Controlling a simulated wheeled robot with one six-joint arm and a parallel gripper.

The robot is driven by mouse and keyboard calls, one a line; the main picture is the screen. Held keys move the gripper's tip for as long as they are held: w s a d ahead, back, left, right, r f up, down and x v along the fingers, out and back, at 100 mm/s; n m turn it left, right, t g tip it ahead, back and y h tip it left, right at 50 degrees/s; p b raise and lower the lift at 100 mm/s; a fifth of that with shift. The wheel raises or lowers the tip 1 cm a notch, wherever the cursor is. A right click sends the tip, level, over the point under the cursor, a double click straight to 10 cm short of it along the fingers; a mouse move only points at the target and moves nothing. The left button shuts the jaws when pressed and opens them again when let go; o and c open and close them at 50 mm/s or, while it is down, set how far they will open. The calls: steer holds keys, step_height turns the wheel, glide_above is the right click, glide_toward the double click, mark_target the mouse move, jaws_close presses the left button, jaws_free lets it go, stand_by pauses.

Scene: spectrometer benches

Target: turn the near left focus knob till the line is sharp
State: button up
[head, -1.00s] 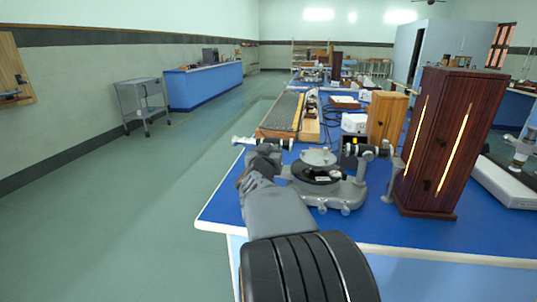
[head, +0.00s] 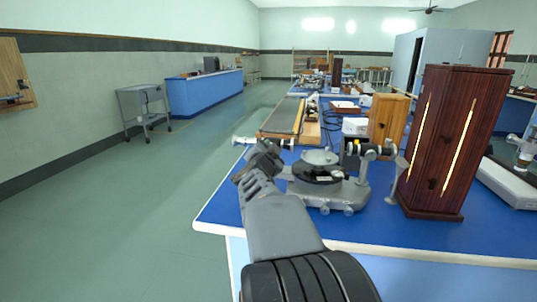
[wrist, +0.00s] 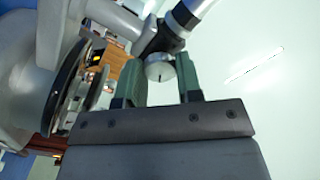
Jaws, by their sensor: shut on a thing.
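The spectrometer (head: 332,192) stands on the blue bench, grey with a dark round table in its middle. Its left tube (head: 245,140) reaches out over the bench's left edge. My gripper (head: 264,150) is at this tube. In the wrist view, the pale round focus knob (wrist: 160,70), with a short dark mark on its face, sits between the green fingers of my gripper (wrist: 159,82), which are shut on it. In the head view the knob is hidden behind my gripper. I cannot see the line itself.
A tall dark wooden box (head: 448,140) with two glowing slits stands right of the spectrometer. A lighter wooden box (head: 388,120) and white box (head: 354,126) stand behind. The floor (head: 120,225) left of the bench is clear up to a grey trolley (head: 143,103).

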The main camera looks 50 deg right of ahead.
steer(key=shift+r+m, duration=0.1)
steer(key=shift+m, duration=0.4)
steer(key=shift+d, duration=0.1)
steer(key=o, duration=0.9)
steer(key=shift+o, duration=0.2)
